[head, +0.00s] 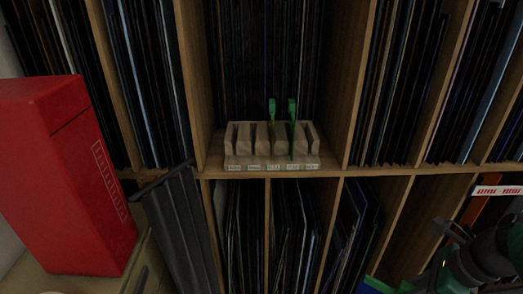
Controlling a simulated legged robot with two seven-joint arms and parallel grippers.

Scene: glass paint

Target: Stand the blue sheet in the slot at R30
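A pale slotted block (246,164) stands on the middle shelf, with several upright dividers and a row of small labels along its front. The label print is too small to read, so I cannot tell which slot is R30. Two narrow green upright pieces (272,106) rise from slots right of the block's middle. A blue patch (376,284) shows at the bottom edge, beside green; I cannot tell whether it is the blue sheet. Dark rounded parts, probably my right arm, enter at the lower right; its fingertips cannot be made out. My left gripper is not visible.
Wooden shelves (350,80) packed with upright thin sheets surround the block's bay. A large red box (65,185) stands at the left. A dark grey angular panel (180,225) leans beside it, before the lower shelf. Room directly before the block looks clear.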

